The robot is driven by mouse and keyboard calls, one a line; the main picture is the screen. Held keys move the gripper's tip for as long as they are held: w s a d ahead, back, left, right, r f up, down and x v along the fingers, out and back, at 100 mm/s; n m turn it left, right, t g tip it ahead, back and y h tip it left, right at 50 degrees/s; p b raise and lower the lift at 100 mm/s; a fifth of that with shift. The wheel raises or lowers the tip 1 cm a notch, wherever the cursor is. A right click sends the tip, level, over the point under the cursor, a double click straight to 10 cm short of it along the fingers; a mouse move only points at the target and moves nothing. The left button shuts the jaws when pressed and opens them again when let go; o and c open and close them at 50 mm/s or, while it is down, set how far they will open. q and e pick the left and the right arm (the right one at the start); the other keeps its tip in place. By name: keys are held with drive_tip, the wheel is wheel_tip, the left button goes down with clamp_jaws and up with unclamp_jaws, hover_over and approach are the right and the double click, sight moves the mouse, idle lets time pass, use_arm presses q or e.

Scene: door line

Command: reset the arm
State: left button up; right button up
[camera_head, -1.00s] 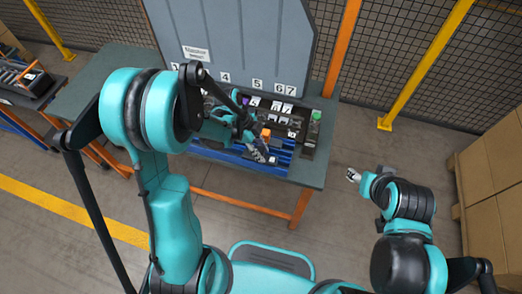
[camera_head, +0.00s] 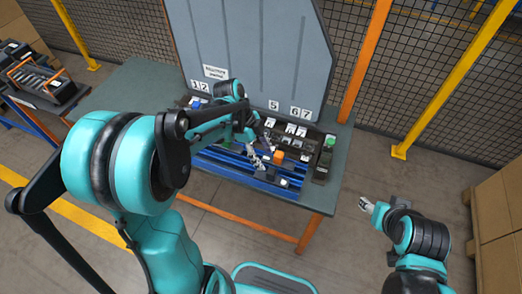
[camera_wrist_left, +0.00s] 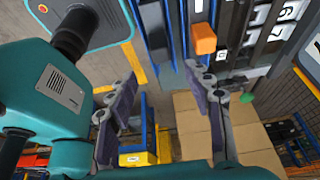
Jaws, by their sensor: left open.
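My left gripper (camera_head: 263,151) is open and empty. It hangs over the blue rails (camera_head: 232,165) on the table, left of a small orange block (camera_head: 280,155). In the left wrist view its two grey fingers (camera_wrist_left: 163,80) stand wide apart with nothing between them. The orange block (camera_wrist_left: 203,38) shows beyond the right finger there, apart from it. My left arm reaches over the table from the left, and its links hide part of the rails. My right gripper (camera_head: 366,205) is off the table at the right over bare floor, too small to tell if it is open.
The green-grey table (camera_head: 130,88) carries a tall grey panel (camera_head: 245,50) with number labels at its back. Black holders with white labels stand by the rails. A mesh fence (camera_head: 400,60) is behind. Cardboard boxes (camera_head: 500,205) stand at the right. Open floor lies around my right arm.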

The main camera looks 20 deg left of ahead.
use_arm(q)
drive_tip(key=shift+v, duration=1.1)
drive_tip(key=s+r+n+t+y+b, duration=0.1)
drive_tip(key=s+r+n+t+y, duration=0.3)
drive_tip(key=n, duration=1.4)
drive_tip(key=s+t, duration=0.3)
drive_tip(key=s, duration=0.3)
drive_tip(key=shift+s+a+b, duration=0.2)
drive_tip(key=shift+a+b, duration=0.1)
drive_tip(key=shift+b, duration=0.05)
